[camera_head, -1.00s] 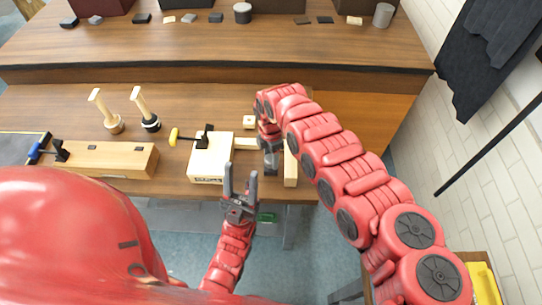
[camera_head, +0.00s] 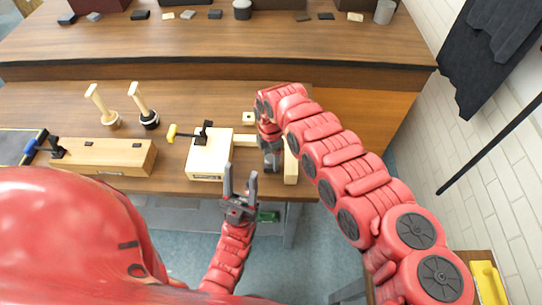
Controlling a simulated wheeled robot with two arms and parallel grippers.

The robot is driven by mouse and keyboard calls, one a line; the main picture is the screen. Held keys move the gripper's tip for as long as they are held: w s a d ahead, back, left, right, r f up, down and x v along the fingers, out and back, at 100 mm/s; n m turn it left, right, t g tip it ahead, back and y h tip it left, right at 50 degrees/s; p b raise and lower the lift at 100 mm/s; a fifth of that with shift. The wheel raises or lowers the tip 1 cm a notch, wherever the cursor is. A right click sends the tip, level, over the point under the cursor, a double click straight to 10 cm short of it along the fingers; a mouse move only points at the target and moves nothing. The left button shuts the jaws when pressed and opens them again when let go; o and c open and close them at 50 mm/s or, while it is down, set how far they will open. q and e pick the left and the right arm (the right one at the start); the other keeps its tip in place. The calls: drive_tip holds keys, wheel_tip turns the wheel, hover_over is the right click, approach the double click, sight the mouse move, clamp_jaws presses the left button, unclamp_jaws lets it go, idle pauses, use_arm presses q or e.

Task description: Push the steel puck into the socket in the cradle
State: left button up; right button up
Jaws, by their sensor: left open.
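A pale wooden fixture (camera_head: 205,163) with a black clamp and yellow handle sits at the table's front edge. A pale bar (camera_head: 244,139) reaches right from it, and an upright pale piece (camera_head: 291,171) stands at the right. I cannot tell which part is the cradle; no socket shows clearly. My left gripper (camera_head: 240,184) is open and empty, pointing up in front of the table edge. My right gripper (camera_head: 271,160) points down between the fixture and the pale piece; its fingertips are too small to read. I cannot make out the steel puck; my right arm may hide it.
A long wooden box (camera_head: 108,157) with a blue-handled clamp lies at the left. Two wooden mallet-like tools (camera_head: 103,105) (camera_head: 143,106) stand behind it. The raised back shelf (camera_head: 200,45) holds several small dark and grey pieces.

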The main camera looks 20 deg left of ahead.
sight(271, 158)
drive_tip(key=shift+o, duration=1)
wheel_tip(271, 158, up, 18)
drive_tip(key=b, duration=0.4)
drive_tip(key=shift+f, duration=0.25)
drive_tip(key=shift+f, duration=0.1)
